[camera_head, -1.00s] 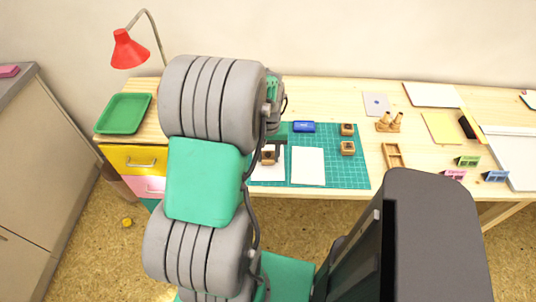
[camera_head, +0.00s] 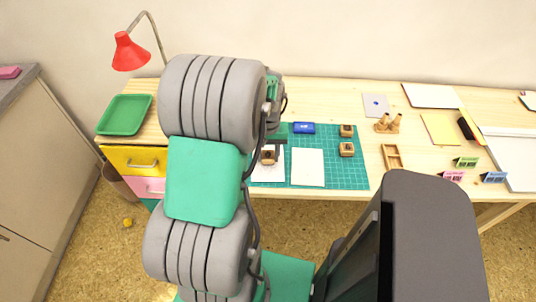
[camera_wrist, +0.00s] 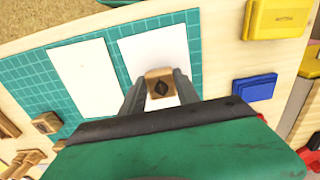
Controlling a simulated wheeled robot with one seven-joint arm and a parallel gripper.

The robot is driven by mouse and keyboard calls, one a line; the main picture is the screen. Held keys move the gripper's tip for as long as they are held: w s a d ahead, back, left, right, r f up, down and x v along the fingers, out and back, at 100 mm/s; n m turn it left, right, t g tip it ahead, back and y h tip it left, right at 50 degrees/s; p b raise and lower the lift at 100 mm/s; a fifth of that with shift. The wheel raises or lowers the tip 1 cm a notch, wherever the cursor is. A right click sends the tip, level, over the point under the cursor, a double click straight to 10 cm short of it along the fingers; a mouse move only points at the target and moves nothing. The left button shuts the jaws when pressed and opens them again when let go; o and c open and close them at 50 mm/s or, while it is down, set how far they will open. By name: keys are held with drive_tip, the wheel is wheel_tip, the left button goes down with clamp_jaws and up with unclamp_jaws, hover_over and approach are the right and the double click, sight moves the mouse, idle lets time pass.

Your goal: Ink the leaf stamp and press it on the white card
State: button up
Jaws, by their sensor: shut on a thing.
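My gripper (camera_wrist: 160,92) is shut on a wooden stamp (camera_wrist: 160,83) with a dark leaf mark on its top. The stamp also shows in the head view (camera_head: 268,157), partly behind my arm. It is over the lower part of a white card (camera_wrist: 155,50) on the green cutting mat. I cannot tell whether its underside touches the card. A second white card (camera_head: 308,168) lies to the right in the head view. A blue inkpad (camera_head: 304,128) lies at the mat's back edge and also shows in the wrist view (camera_wrist: 255,88).
Two other wooden stamps (camera_head: 347,130) (camera_head: 347,149) stand on the mat's right side. A wooden tray (camera_head: 393,157) is right of the mat. A green tray (camera_head: 123,114) is at the far left.

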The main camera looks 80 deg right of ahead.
drive_tip(key=shift+r+p, duration=2.05)
drive_tip(key=shift+r, duration=0.75)
